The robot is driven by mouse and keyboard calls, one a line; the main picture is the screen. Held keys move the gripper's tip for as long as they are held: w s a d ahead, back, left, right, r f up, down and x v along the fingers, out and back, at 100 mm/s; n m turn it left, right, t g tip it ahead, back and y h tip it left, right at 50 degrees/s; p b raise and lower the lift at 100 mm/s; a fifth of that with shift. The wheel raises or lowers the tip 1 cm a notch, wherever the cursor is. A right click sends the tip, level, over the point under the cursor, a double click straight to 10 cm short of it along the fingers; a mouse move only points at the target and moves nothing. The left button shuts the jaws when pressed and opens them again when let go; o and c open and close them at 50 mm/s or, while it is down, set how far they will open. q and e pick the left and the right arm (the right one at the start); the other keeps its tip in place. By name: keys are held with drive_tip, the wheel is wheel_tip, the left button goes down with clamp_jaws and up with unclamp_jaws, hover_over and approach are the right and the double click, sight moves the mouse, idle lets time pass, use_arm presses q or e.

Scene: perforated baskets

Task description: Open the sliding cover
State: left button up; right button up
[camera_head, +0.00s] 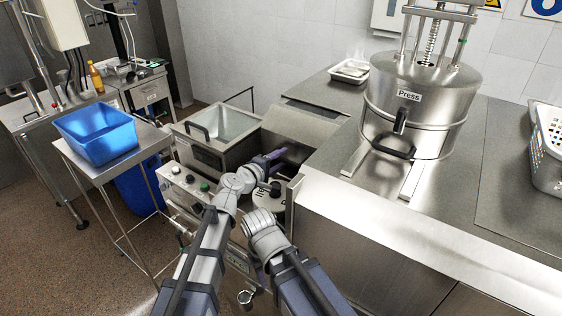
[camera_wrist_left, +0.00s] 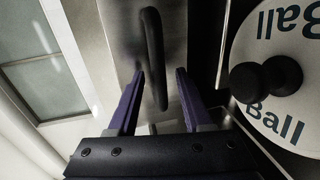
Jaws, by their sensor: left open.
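The sliding cover appears to be the steel panel (camera_wrist_left: 120,30) with a vertical black bar handle (camera_wrist_left: 153,60) in the left wrist view. My left gripper (camera_wrist_left: 158,85) is open there, with one purple finger on each side of the lower part of the handle. I cannot tell whether the fingers touch it. In the head view my left gripper (camera_head: 274,160) reaches over the steel machine, beside a sloped metal panel (camera_head: 302,124); the handle cannot be made out there. My right arm is folded low in the middle of the head view, and its gripper is hidden.
A white disc (camera_wrist_left: 290,110) marked "Ball" with black knobs sits right of the handle. A steel basin (camera_head: 225,123) stands left of my left gripper. A counter with a press (camera_head: 420,105) and white basket (camera_head: 548,150) is at right; a blue bin (camera_head: 97,135) is at left.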

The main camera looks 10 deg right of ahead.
use_arm(q)
drive_tip(key=shift+w+d+f, duration=0.1)
drive_tip(key=shift+w+d, duration=0.1)
drive_tip(key=shift+d, duration=0.05)
drive_tip(key=shift+c, duration=0.4)
clamp_jaws()
idle(0.9)
